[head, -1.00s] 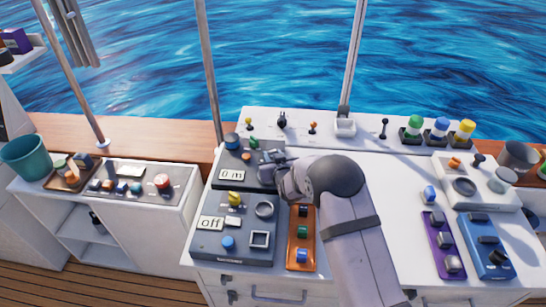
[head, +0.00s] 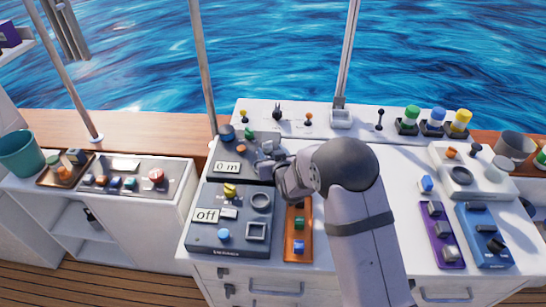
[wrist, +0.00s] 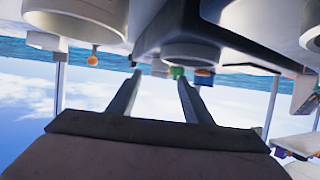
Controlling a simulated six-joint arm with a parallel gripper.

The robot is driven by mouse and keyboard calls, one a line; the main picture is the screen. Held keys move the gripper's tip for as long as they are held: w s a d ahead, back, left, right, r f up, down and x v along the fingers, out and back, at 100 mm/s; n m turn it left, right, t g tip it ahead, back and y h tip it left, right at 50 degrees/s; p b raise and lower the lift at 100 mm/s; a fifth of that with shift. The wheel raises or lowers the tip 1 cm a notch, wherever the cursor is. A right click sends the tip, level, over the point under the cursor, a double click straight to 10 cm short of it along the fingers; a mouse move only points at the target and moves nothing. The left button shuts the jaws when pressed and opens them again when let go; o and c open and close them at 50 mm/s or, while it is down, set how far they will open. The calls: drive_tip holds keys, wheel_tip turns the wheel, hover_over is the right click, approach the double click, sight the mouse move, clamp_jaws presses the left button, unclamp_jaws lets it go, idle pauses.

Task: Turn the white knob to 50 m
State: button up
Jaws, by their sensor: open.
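The dark panel with the "0 m" display (head: 227,168) stands at the back left of the console in the head view. My gripper (head: 268,157) is low over this panel's right part, to the right of the display. In the wrist view my gripper's two fingers (wrist: 160,77) are apart with nothing held between them. I cannot clearly pick out the white knob in the head view; my gripper covers that part of the panel. A pale round cylinder (wrist: 190,53) shows close by in the wrist view, but I cannot tell whether it is the knob.
A panel reading "off" (head: 206,215) lies in front, with a yellow knob (head: 230,190). An orange switch strip (head: 299,248) is beside it. A green knob (head: 249,133) stands at the "0 m" panel's back.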

drive_tip(key=shift+v, duration=1.15)
drive_tip(key=shift+r, duration=0.1)
drive_tip(key=shift+s+d+r, duration=0.15)
drive_tip(key=shift+d, duration=0.15)
drive_tip(key=s+d+r+m+g+h+p, duration=0.1)
drive_tip(key=s+d+r+g+p, duration=0.3)
drive_tip(key=s, duration=0.8)
drive_tip(key=s+d+r+m+g+h+p, duration=0.1)
drive_tip(key=s+d+r+g+p, duration=0.2)
drive_tip(key=s+d, duration=0.6)
drive_tip(key=s+d+r+m+g+h+p, duration=0.1)
drive_tip(key=s+d+r+g+p, duration=0.3)
drive_tip(key=s, duration=1.1)
drive_tip(key=d+g+h+p, duration=0.1)
drive_tip(key=d+g+p, duration=0.1)
drive_tip(key=d, duration=0.1)
drive_tip(key=shift+s+r+m, duration=0.3)
drive_tip(key=shift+r, duration=0.05)
